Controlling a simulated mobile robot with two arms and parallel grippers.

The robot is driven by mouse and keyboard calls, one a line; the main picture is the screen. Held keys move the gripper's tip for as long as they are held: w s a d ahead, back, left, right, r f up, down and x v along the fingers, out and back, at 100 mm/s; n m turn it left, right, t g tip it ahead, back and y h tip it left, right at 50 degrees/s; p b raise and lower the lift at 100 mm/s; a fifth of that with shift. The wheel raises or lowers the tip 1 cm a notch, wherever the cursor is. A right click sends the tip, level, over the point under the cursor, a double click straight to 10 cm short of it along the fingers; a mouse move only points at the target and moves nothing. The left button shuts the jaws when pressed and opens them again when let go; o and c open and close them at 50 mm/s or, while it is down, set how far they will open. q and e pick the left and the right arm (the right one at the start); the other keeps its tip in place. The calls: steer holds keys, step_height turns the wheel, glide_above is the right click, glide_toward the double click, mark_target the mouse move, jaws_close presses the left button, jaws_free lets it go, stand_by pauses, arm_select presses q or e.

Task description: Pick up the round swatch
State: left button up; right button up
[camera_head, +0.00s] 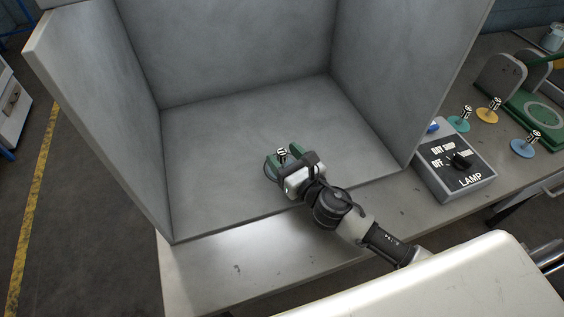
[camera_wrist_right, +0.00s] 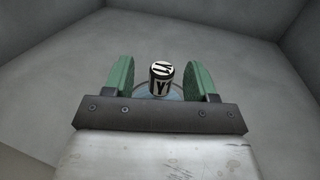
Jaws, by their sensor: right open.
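A round swatch stands on the floor of the grey booth (camera_head: 210,190). Its upright knob, with black and white markings, shows in the head view (camera_head: 282,151) and in the right wrist view (camera_wrist_right: 161,78). Part of its pale blue disc (camera_wrist_right: 145,91) shows below the knob in the wrist view; the rest is hidden by my gripper. My right gripper (camera_head: 282,159) is open, with its green fingers on either side of the knob. In the wrist view there are gaps between the knob and both fingers. My left gripper is not in view.
Booth walls rise at the left, back and right. A green device (camera_head: 542,113) is at far right. The booth floor around my gripper is clear.

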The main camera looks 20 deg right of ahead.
mark_target(279, 150)
steer(key=x, duration=0.3)
steer(key=shift+w+f, duration=0.15)
steer(key=shift+w, duration=0.1)
steer(key=shift+s, duration=0.15)
steer(key=c, duration=0.3)
jaws_close()
